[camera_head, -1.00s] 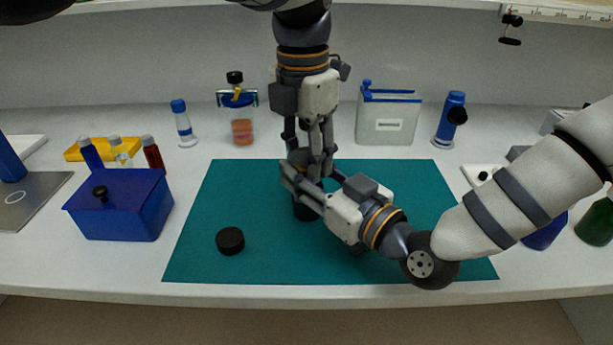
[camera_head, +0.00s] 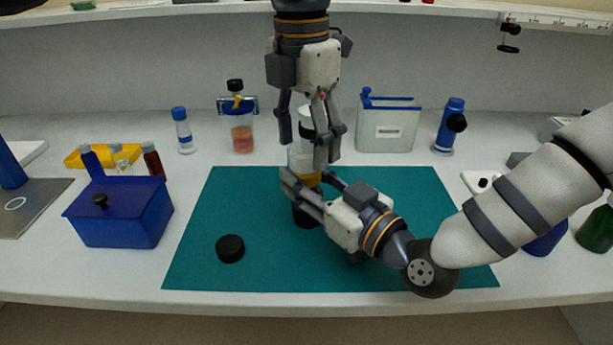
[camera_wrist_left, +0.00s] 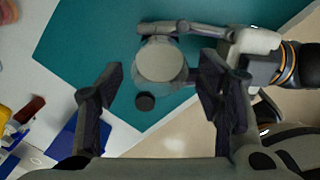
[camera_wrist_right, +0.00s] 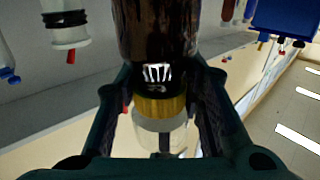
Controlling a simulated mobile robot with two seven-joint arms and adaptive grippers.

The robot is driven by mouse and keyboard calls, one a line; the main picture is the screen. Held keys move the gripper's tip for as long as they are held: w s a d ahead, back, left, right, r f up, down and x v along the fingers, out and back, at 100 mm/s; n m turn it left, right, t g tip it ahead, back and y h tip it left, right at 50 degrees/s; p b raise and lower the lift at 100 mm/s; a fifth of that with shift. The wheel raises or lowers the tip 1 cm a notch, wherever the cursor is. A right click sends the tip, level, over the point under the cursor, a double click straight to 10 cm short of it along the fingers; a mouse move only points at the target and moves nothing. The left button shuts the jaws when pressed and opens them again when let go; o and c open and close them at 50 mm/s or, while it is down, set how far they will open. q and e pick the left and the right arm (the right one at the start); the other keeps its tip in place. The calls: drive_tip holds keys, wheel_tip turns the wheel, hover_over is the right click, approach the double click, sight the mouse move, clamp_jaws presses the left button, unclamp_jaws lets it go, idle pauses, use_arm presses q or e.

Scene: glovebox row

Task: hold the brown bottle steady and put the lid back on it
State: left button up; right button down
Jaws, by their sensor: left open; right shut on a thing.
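The brown bottle stands upright on the teal mat, its dark lower part (camera_head: 306,217) showing below my right gripper. It has a yellow band and a clear upper part, seen upside down in the right wrist view (camera_wrist_right: 150,45). From above, the left wrist view shows its pale round top (camera_wrist_left: 160,62). My right gripper (camera_head: 296,186) is shut on the bottle from the right side. My left gripper (camera_head: 304,152) is open and empty, pointing down above the bottle. The black round lid (camera_head: 230,248) lies flat on the mat, left and in front of the bottle; it also shows in the left wrist view (camera_wrist_left: 145,102).
A dark blue box (camera_head: 120,212) stands left of the mat (camera_head: 400,265), with a yellow rack (camera_head: 85,158) of vials behind it. Bottles and a grey container (camera_head: 388,125) line the back. The mat's left part around the lid is clear.

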use_arm(q)
drive_tip(key=o, duration=0.6)
drive_tip(key=shift+f, duration=0.2)
use_arm(e)
drive_tip(key=shift+f, duration=0.4)
use_arm(q)
drive_tip(key=shift+r, duration=0.1)
wheel_tip(320, 180, up, 7)
drive_tip(key=shift+s+a+r, duration=0.1)
drive_tip(key=shift+r, duration=0.1)
use_arm(e)
drive_tip(key=c, duration=1)
unclamp_jaws()
drive_tip(key=shift+r, duration=0.15)
use_arm(q)
drive_tip(key=shift+r, duration=0.1)
use_arm(e)
drive_tip(key=v, duration=1.2)
drive_tip(key=shift+d, duration=0.1)
